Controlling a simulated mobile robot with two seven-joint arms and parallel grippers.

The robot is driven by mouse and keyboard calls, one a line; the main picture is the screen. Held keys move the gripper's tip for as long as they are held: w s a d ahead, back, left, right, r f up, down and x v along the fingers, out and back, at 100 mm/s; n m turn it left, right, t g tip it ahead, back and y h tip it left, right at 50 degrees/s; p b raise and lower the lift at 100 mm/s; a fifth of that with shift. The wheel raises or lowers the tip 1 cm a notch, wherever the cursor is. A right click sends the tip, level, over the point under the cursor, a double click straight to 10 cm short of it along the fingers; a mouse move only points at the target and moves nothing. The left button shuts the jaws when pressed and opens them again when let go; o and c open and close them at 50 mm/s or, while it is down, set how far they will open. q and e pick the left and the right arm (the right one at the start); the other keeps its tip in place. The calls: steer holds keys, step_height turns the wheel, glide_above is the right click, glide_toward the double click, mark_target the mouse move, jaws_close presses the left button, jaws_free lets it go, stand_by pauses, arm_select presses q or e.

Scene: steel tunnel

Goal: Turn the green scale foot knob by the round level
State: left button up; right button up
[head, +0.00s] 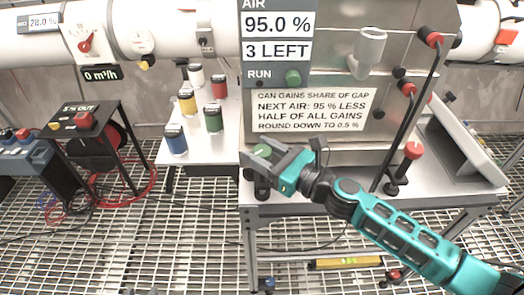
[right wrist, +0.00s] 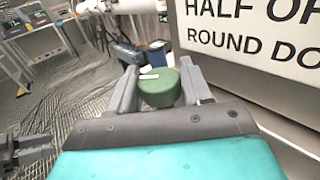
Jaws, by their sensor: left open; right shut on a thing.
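The green knob (head: 262,150) is at the front left corner of the steel bench, below the sign panel. My right gripper (head: 264,160) reaches it from the right with the teal arm. In the right wrist view the knob (right wrist: 162,92) sits between the two grey fingers, which are shut on it from both sides. A short white mark (right wrist: 149,77) shows on its top. I cannot make out a round level in either view; the gripper hides part of the area around the knob.
A sign panel (head: 310,110) stands close behind the knob. Several coloured cans (head: 213,118) stand on a white table to the left. A red-topped post (head: 413,150) and black hoses are on the right of the bench (head: 450,196). A yellow bar (head: 345,263) lies below.

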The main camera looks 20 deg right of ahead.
steer(key=o, duration=1)
steer(key=shift+c, duration=0.2)
steer(key=b+v, duration=0.2)
steer(key=v, duration=1.1)
steer(key=shift+b, duration=0.35)
steer(key=shift+a, duration=0.1)
